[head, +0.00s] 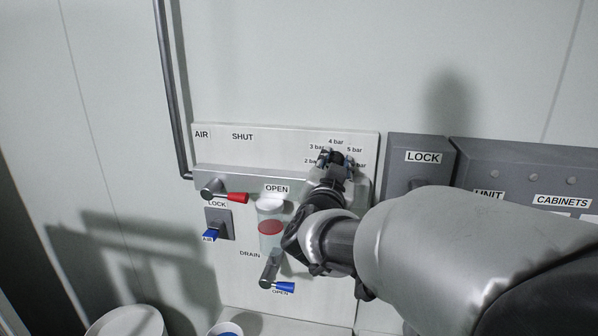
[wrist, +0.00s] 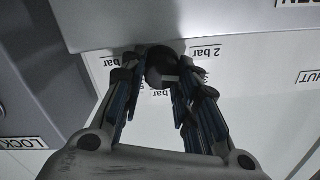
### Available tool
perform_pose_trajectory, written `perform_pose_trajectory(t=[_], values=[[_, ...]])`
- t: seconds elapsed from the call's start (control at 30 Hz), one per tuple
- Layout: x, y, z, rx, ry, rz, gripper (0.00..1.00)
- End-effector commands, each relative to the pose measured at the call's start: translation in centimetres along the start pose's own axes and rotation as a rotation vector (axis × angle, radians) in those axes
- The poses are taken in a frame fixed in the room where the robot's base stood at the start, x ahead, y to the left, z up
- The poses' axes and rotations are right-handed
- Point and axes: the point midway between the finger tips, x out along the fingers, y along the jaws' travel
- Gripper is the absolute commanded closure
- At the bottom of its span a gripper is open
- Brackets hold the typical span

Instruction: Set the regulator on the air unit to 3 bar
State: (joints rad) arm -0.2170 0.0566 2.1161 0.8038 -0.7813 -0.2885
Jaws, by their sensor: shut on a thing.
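The air unit (head: 285,155) is a pale wall panel marked AIR. Its regulator is a dark round knob (wrist: 161,66) with a pale mark on its lower right in the wrist view. Labels 2 to 5 bar show around it in the head view; the last, at right, is partly covered. My gripper (head: 334,160) is at the knob, and in the wrist view its two fingers (wrist: 160,75) are closed on the knob's sides. The fingers hide some labels there. I cannot tell exactly which value the mark points to.
Left of my gripper are a red-handled lever (head: 236,198), a blue key (head: 210,235) in a lock plate and a clear bowl (head: 270,227) with a red band. A blue-handled drain lever (head: 283,287) is below.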

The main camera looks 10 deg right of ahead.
Motion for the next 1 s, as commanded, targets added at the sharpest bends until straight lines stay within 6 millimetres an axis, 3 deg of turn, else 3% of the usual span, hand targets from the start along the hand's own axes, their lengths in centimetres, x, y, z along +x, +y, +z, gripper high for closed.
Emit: perform_pose_trajectory(t=[0.17, 0.2, 0.47, 0.83, 1.0], values=[[0.0, -0.1, 0.0, -0.002, -0.002, -0.001, 0.95], [0.0, -0.1, 0.0, -0.003, -0.002, -0.001, 0.69], [0.0, 0.0, 0.0, -0.004, -0.001, -0.001, 0.52], [-0.3, -0.1, 0.0, -0.004, -0.001, -0.001, 0.52], [-2.6, -0.1, -0.1, -0.002, -0.001, -0.004, 0.52]])
